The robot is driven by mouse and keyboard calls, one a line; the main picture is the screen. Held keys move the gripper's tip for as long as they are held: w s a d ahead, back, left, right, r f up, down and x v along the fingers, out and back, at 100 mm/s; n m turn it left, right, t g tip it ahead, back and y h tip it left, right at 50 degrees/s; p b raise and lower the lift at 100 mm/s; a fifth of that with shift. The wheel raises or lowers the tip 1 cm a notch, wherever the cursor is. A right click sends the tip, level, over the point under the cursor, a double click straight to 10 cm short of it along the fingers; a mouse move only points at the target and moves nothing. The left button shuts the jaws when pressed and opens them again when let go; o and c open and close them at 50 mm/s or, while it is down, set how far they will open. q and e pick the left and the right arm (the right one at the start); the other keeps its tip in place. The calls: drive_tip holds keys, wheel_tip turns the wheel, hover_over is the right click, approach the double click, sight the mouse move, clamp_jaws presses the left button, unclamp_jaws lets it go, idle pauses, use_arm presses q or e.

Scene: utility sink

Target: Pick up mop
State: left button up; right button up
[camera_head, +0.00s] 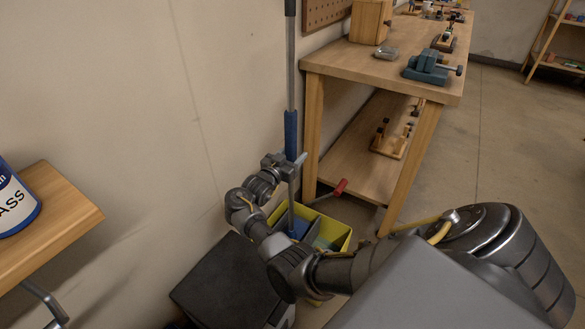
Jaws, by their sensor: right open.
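The mop (291,70) stands upright near the wall, with a grey pole and a blue sleeve partway down. Its lower end goes down toward a yellow bucket (341,233) with grey and blue compartments, and is partly hidden by my arm. My right gripper (287,162) is open at the pole, just below the blue sleeve. Its fingers appear on either side of the pole, but I cannot tell whether they touch it. My left gripper is not in view.
A wooden workbench (335,57) with a vise (427,68) and lower shelf stands just right of the mop. A dark box (225,285) lies on the floor in front of the bucket. A wooden shelf (60,225) with a blue can (14,200) is at left.

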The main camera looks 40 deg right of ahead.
drive_tip(key=shift+w+a, duration=0.1)
drive_tip(key=shift+a, duration=0.05)
drive_tip(key=shift+c, duration=1.2)
clamp_jaws()
drive_tip(key=shift+r, duration=0.1)
drive_tip(key=shift+r, duration=0.1)
